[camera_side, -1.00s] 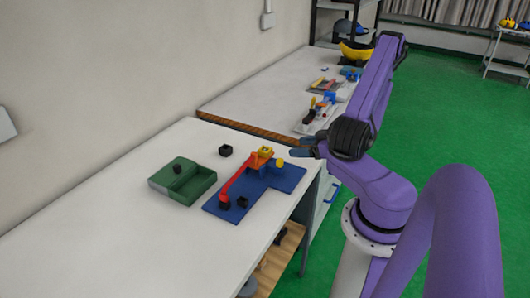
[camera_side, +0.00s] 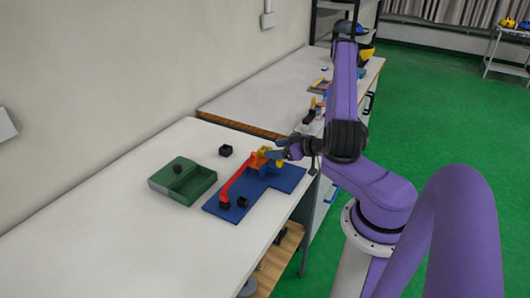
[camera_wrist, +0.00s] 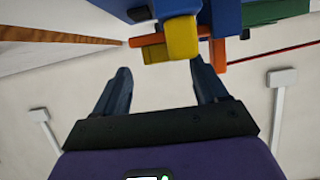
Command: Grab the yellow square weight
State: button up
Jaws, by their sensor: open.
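The yellow square weight (camera_wrist: 182,40) shows in the wrist view as a yellow block beside the blue tower, in front of an orange bar (camera_wrist: 148,40). A smaller yellow piece shows just left of it. In the side view, yellow parts (camera_side: 264,150) sit at the top of the tower, and my gripper partly covers that area. My gripper (camera_wrist: 163,75) is open and empty in the wrist view. Its fingertips point toward the weight, which lies slightly right of the middle between them. In the side view my gripper (camera_side: 282,149) is close to the tower's right side.
The tower stands on a blue base (camera_side: 285,178) with a red ramp (camera_side: 236,183) down to black blocks. A green tray (camera_side: 190,187) holding a dark piece is at left. A loose black block (camera_side: 225,150) lies behind. The white table's (camera_side: 110,225) front-left area is clear.

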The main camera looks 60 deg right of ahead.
aim_at(270, 149)
jog(key=shift+x, duration=1.7)
jog(key=shift+a, duration=0.1)
